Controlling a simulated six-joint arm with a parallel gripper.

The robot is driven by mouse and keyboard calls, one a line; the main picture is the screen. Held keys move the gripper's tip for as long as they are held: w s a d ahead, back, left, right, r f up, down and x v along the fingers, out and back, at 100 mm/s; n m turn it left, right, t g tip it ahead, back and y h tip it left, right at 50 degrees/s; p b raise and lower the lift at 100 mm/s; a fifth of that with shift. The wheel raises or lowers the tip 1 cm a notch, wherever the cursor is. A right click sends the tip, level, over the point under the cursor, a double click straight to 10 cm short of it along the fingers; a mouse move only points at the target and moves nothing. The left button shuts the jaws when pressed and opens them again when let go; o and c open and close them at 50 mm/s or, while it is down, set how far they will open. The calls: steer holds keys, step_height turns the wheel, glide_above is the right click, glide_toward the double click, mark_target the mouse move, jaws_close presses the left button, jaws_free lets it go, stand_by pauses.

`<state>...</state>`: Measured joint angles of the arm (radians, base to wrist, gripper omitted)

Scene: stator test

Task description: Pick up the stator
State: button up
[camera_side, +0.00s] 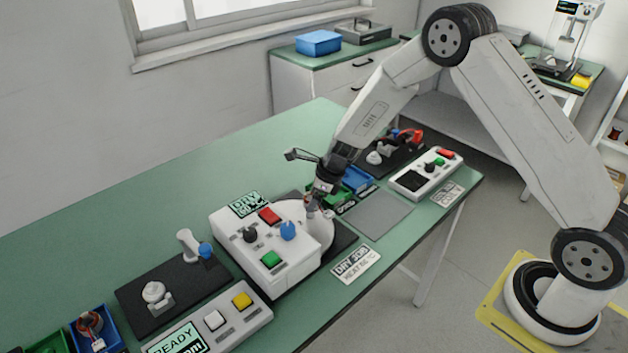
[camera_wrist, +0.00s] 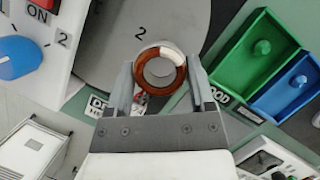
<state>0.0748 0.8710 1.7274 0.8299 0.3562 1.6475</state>
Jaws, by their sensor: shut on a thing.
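The stator (camera_wrist: 146,79) is a copper-brown ring with a white section and an open centre. In the wrist view it sits between the two fingers of my gripper (camera_wrist: 161,84), which is shut on it. Behind it is the grey round plate (camera_wrist: 108,50) of the white machine, marked 2. In the side view my gripper (camera_side: 316,205) points down over the right part of this machine (camera_side: 255,262). The stator is too small there to make out clearly. I cannot tell whether it still touches the plate.
The machine's front has a blue knob (camera_side: 288,231) close to my gripper. Green (camera_wrist: 240,60) and blue (camera_wrist: 290,87) trays lie to the right in the wrist view. A white control box (camera_side: 426,175) stands on the right end of the green table. A grey mat (camera_side: 376,214) is bare.

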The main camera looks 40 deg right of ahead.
mark_target(326, 210)
steer(key=s+r, duration=0.4)
steer(key=r, duration=0.1)
steer(key=shift+s+r, duration=0.15)
steer(key=s+r, duration=0.3)
steer(key=s, duration=0.6)
steer(key=shift+r, duration=0.4)
steer(key=shift+d, duration=0.1)
